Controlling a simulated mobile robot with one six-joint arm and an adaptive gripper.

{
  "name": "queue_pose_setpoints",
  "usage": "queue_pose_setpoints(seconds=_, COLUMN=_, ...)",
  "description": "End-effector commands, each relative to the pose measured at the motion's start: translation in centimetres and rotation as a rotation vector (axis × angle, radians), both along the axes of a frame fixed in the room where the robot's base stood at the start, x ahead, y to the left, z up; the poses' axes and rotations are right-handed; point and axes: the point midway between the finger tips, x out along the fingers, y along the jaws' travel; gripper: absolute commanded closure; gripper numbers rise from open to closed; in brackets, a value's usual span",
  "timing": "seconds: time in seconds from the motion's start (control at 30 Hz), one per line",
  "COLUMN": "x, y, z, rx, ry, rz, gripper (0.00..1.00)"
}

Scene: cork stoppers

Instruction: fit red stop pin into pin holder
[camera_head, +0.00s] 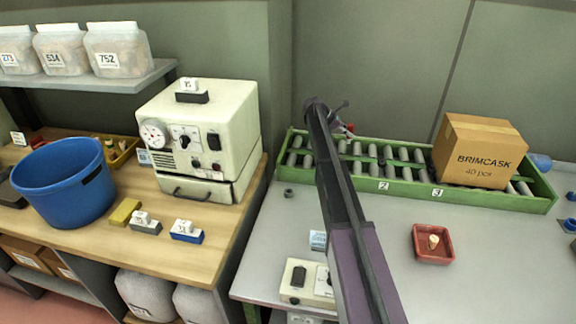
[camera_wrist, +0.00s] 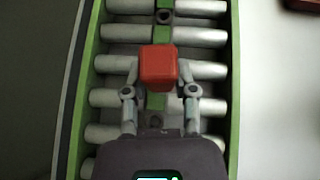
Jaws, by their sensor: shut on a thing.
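The red stop pin (camera_wrist: 158,66) shows as a red block between my fingertips in the wrist view. My gripper (camera_wrist: 158,78) is shut on it, above the roller conveyor. In the head view a bit of the red pin (camera_head: 349,128) shows beside my gripper (camera_head: 338,122), near the conveyor's back edge, partly hidden by my arm. Green pieces with dark round holes (camera_wrist: 163,16) lie along the middle of the rollers, one ahead of the pin and one behind it (camera_wrist: 155,121). I cannot tell which is the pin holder. The pin's lower end is hidden.
The green-framed conveyor (camera_head: 400,187) carries a cardboard box (camera_head: 479,152) on its right part. A red tray (camera_head: 433,257) with a cork stopper stands in front on the grey table. A control box (camera_head: 300,283) is near the front edge. A cream machine (camera_head: 205,135) stands on the left bench.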

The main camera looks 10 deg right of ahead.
Motion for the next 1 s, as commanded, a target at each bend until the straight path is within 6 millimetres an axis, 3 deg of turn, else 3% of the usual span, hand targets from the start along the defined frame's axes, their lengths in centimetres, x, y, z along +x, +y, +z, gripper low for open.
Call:
queue_pose_setpoints(seconds=0.27, x=-1.4, y=3.2, z=-0.7, rx=0.010, ry=0.000, rz=0.102, gripper=1.00)
queue_pose_setpoints(seconds=0.47, x=-3.7, y=9.0, z=-1.8, rx=0.023, ry=0.002, rz=0.291, gripper=1.00)
queue_pose_setpoints(seconds=0.8, x=-9.0, y=20.8, z=-3.6, rx=0.024, ry=0.006, rz=0.703, gripper=1.00)
queue_pose_setpoints(seconds=1.0, x=-11.2, y=25.1, z=-4.0, rx=0.013, ry=0.006, rz=0.867, gripper=1.00)
